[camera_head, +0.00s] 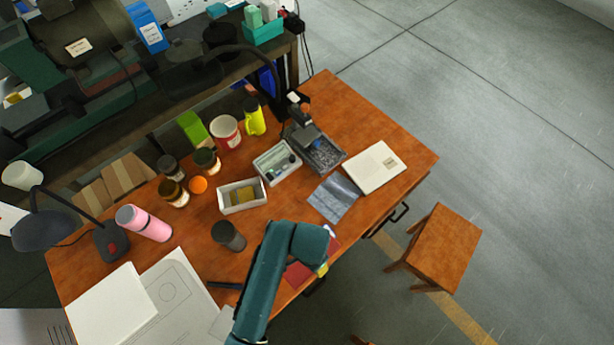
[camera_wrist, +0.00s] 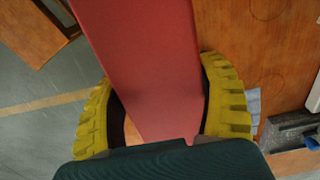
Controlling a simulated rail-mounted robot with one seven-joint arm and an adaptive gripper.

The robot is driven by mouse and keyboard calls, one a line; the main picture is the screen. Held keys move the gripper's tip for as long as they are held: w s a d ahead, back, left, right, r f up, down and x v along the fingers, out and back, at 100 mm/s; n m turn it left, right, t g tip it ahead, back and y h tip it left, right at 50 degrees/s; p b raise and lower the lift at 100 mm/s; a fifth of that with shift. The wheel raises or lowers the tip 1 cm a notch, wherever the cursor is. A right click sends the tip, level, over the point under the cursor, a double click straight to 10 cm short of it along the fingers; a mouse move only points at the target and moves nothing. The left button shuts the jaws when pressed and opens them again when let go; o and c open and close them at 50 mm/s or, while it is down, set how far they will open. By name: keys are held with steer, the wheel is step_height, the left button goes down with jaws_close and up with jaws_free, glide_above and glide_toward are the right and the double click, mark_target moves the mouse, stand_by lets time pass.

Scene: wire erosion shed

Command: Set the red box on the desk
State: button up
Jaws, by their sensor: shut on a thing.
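The red box (camera_wrist: 145,60) is a long, flat-sided block between the two yellow ridged fingers of my gripper (camera_wrist: 156,75) in the wrist view. The fingers are shut on its sides. In the head view the red box (camera_head: 297,275) is partly hidden by my teal arm, and a bit of my yellow gripper (camera_head: 323,269) shows beside it. They are at the front edge of the wooden desk (camera_head: 408,160). The desk also shows in the wrist view (camera_wrist: 245,30), with floor to the left. I cannot tell whether the box touches the desk.
A dark grey cup (camera_head: 229,236) stands left of my arm. A wooden stool (camera_head: 445,245) stands on the floor to the right. Papers cover the desk's left.

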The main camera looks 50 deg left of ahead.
steer(key=s+a, duration=0.2)
steer(key=s, duration=0.8)
step_height(320, 180, down, 10)
steer(key=b, duration=0.2)
steer(key=shift+s+b, duration=0.15)
steer(key=shift+b, duration=0.15)
steer(key=shift+f, duration=0.1)
steer(key=o, duration=1.3)
steer(key=shift+d+f, duration=0.1)
steer(key=shift+c, duration=0.2)
step_height(320, 180, up, 12)
steer(key=p, duration=0.2)
steer(key=shift+p, duration=0.4)
